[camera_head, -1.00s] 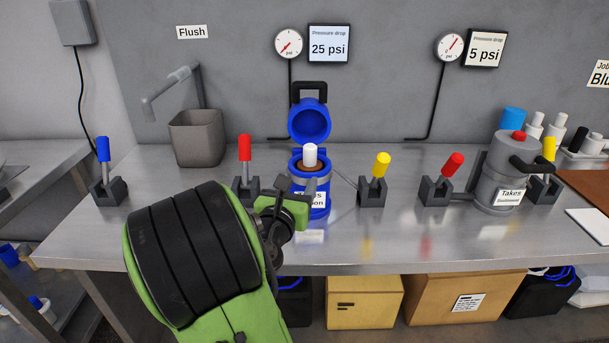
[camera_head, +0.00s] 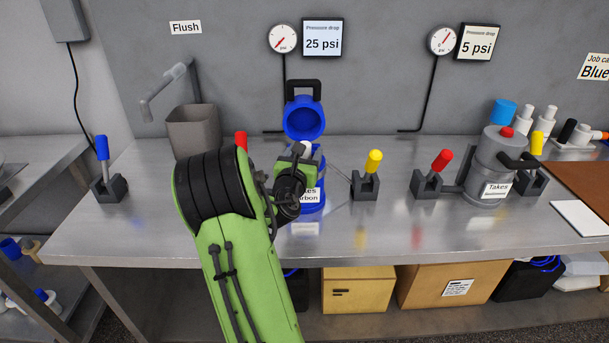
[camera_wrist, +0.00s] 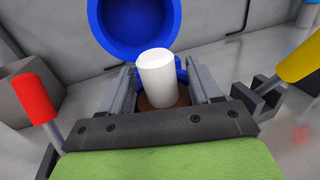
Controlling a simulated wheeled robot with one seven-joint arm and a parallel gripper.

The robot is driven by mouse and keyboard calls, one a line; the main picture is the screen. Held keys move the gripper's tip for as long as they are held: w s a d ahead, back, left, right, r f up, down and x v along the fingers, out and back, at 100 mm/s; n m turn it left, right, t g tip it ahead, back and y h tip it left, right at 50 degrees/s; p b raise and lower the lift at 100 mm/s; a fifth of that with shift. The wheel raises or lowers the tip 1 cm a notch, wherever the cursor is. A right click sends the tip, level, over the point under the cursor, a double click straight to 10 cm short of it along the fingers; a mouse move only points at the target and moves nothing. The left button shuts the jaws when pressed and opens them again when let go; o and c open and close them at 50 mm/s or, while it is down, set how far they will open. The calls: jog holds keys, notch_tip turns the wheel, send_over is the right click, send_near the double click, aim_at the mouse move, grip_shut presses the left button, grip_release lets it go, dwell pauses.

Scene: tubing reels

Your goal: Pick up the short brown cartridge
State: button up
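The brown cartridge (camera_wrist: 151,102) sits inside the open blue housing. In the wrist view only its brown top shows, with a white cylinder (camera_wrist: 156,78) standing up from its middle. The blue housing (camera_head: 310,203) stands on the bench with its lid (camera_head: 303,119) hinged up behind; a label on its front is partly covered by my gripper. My gripper (camera_wrist: 157,70) is open, with one finger on each side of the white cylinder and gaps between. Whether the fingers reach the brown part cannot be told. In the head view my gripper is over the housing and hides its mouth.
A red lever (camera_head: 241,140) stands close left of the housing, a yellow lever (camera_head: 373,165) close right. Another red lever (camera_head: 440,162) and a closed grey housing (camera_head: 487,175) stand farther right. A grey bin (camera_head: 193,130) is at back left. Clear bench lies in front.

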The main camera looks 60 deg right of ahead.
grip_shut()
dwell(0.3)
notch_tip(320, 180, up, 18)
jog(key=p, duration=0.9)
